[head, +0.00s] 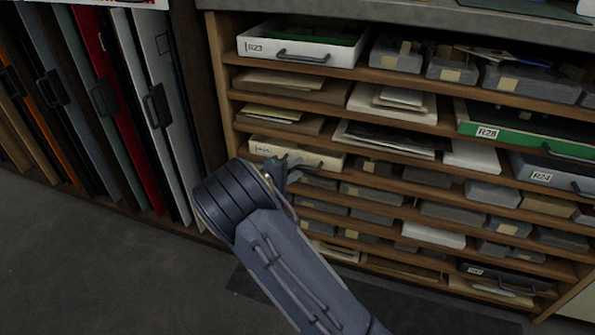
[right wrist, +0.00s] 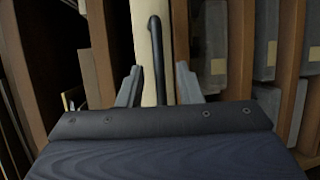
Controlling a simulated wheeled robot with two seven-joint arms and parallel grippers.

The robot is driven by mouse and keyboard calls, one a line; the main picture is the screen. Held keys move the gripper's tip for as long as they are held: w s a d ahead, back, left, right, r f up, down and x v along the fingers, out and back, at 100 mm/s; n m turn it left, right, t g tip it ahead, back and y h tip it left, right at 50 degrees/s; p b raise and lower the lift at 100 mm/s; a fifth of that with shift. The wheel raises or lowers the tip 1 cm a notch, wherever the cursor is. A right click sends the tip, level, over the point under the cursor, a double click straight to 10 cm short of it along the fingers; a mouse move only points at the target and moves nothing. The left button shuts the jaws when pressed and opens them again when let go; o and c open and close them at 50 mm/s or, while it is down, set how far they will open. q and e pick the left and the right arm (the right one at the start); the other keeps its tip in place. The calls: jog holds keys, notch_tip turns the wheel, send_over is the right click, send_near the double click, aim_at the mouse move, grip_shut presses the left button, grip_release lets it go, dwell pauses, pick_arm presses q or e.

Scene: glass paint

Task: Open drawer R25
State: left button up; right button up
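A cream drawer (head: 322,160) with a partly hidden label, which I cannot fully read, sits in the rack's middle rows at the left. Its dark bar handle (head: 310,165) is partly behind my right gripper (head: 285,162). In the right wrist view, the cream drawer front (right wrist: 140,38) and its dark handle (right wrist: 156,50) are straight ahead. My right gripper (right wrist: 158,78) is open there, one finger on each side of the handle, with visible gaps. My left gripper is not in view.
Drawers R23 (head: 300,48), R28 (head: 530,135) and R24 (head: 545,172) are elsewhere in the rack. Wooden shelves (head: 390,78) hold papers and grey boxes. Upright portfolios (head: 150,100) stand at left. The grey floor (head: 120,270) in front is clear.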

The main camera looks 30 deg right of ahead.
jog(key=shift+x, duration=1.05)
jog(key=shift+c, duration=0.2)
grip_shut()
